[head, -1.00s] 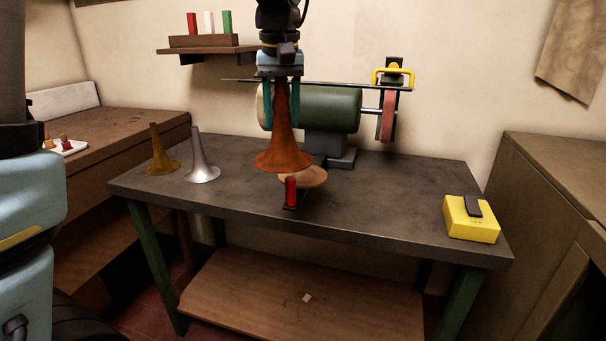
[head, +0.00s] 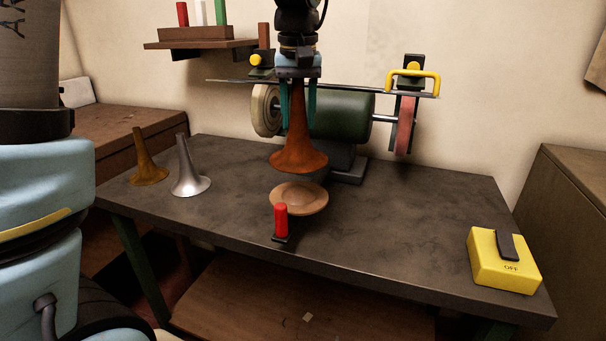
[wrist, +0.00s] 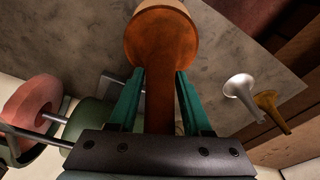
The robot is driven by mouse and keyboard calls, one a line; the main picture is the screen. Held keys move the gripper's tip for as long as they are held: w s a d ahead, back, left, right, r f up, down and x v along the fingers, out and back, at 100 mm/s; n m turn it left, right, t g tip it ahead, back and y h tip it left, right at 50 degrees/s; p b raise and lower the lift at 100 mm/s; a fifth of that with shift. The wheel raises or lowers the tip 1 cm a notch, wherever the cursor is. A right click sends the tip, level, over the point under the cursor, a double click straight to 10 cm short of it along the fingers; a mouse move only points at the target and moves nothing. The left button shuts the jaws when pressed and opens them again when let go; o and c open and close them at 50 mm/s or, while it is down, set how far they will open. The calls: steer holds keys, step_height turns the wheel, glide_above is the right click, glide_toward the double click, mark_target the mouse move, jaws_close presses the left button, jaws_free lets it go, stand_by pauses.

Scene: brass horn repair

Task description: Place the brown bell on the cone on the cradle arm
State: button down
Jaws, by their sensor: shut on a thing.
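The brown bell (head: 299,150) hangs upright, wide rim down, in my gripper (head: 298,114). The teal fingers are shut on its narrow neck. In the wrist view the bell (wrist: 162,50) runs up between the fingers (wrist: 160,84), its flare away from the palm. A round, shallow, light wooden piece (head: 299,199), seemingly the cone, is low over the front of the table, below the bell. A gap shows between them in the head view. A red upright handle (head: 281,220) on a dark bracket stands in front of it. The cradle arm is mostly hidden.
A brass-coloured bell (head: 147,160) and a silver bell (head: 188,170) stand on the table's left. A green grinder (head: 342,117) with wheels and a long bar is behind my gripper. A yellow OFF switch box (head: 503,262) sits front right. The table's right half is mostly clear.

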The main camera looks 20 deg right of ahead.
mark_target(299, 103)
step_height(299, 103, down, 9)
steer(key=shift+r+p, duration=0.15)
steer(key=shift+p, duration=0.7)
steer(key=shift+c, duration=1.7)
jaws_free()
steer(key=r, duration=0.4)
steer(key=s+r+b, duration=0.1)
steer(key=r, duration=0.3)
steer(key=r+b, duration=0.1)
steer(key=r, duration=0.3)
steer(key=shift+s+a, duration=0.3)
steer(key=shift+s, duration=0.1)
